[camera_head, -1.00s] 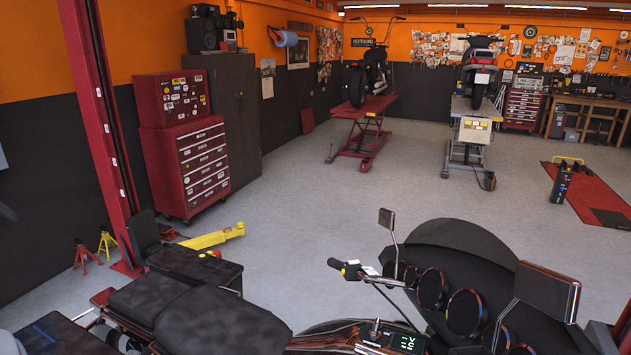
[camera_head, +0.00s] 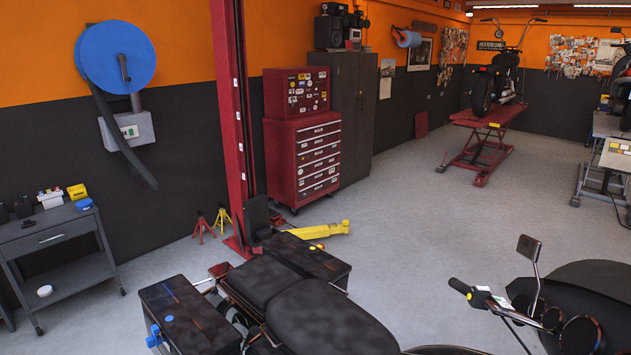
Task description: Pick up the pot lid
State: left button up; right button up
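I cannot make out a pot lid in this view. A small white round object (camera_head: 44,291) lies on the lower shelf of the grey cart at the left; it is too small to tell what it is. Neither of my grippers is in the view, so what they hold does not show.
A black motorcycle (camera_head: 330,318) fills the lower middle and right. The grey cart (camera_head: 60,240) stands at the left wall. A red lift post (camera_head: 232,120), a red tool chest (camera_head: 303,165) and a yellow jack (camera_head: 318,230) stand beyond. Grey floor (camera_head: 420,215) is clear towards the back.

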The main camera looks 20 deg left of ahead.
aim_at(28, 223)
jog(key=i+j+u, duration=0.1)
jog(key=j+u, duration=0.35)
jog(key=i+j+u, duration=0.15)
jog(key=j+u, duration=0.3)
jog(key=i+j+u, duration=0.3)
jog(key=j, duration=0.2)
jog(key=i+j+u, duration=0.25)
jog(key=j, duration=0.25)
jog(key=i+j+u, duration=0.25)
jog(key=i+j, duration=1.6)
jog(key=i, duration=0.25)
jog(key=i+u, duration=0.15)
jog(key=u, duration=0.25)
jog(key=i+l+u, duration=0.1)
jog(key=u, duration=0.25)
jog(key=i+l+u, duration=0.15)
jog(key=u, duration=0.25)
jog(key=i+l+u, duration=0.1)
jog(key=l, duration=0.25)
jog(key=i+l+u, duration=0.25)
jog(key=l, duration=0.45)
jog(key=i, duration=0.05)
